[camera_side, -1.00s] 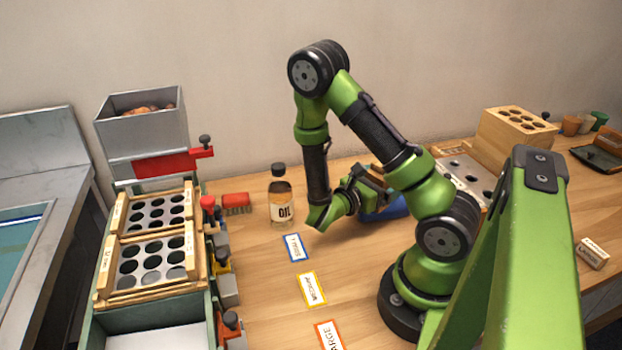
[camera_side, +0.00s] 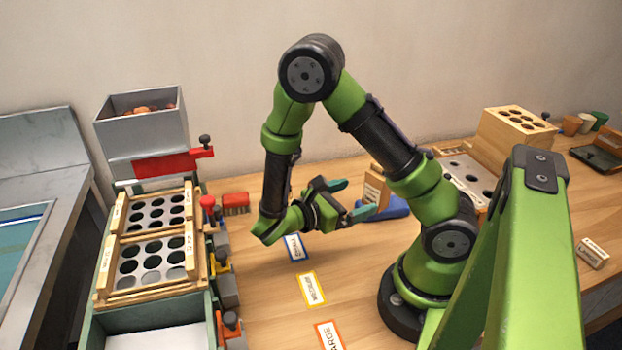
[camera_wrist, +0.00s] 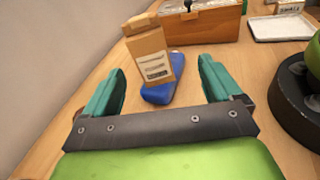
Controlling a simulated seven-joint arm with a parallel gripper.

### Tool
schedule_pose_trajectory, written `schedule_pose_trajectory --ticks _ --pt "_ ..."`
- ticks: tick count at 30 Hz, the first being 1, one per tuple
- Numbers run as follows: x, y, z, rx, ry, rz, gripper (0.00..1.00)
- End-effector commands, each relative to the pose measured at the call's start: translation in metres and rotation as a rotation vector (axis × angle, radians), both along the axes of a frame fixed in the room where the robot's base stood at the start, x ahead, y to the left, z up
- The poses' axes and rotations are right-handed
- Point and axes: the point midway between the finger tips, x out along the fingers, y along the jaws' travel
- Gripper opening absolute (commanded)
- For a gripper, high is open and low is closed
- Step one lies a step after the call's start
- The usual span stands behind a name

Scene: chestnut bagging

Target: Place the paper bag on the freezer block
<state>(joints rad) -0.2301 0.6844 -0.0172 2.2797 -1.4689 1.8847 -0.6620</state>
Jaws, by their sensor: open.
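The paper bag (camera_wrist: 149,55) is a brown upright packet with a printed label. In the wrist view it stands at the near end of the blue freezer block (camera_wrist: 157,94), seemingly on it. In the wrist view the gripper (camera_wrist: 161,92) points at the bag and block from a short distance, not touching the bag.
Blue, yellow (camera_side: 312,289) and red-edged size cards lie on the table. The sizing rack (camera_side: 150,263) with its hopper (camera_side: 143,118) stands at the left. A wooden block with holes (camera_side: 514,135) stands at the back right. The oil bottle is hidden behind my arm.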

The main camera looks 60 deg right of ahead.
Motion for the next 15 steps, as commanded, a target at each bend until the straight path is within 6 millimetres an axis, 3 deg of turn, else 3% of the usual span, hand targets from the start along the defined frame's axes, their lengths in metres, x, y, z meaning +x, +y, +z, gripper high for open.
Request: schedule_pose_trajectory --ticks 8,15 --pt "-0.016 0.039 0.024 0.337 -0.583 -0.348 0.92" --pt "0.001 0.091 0.056 0.667 -1.149 -0.664 0.92"
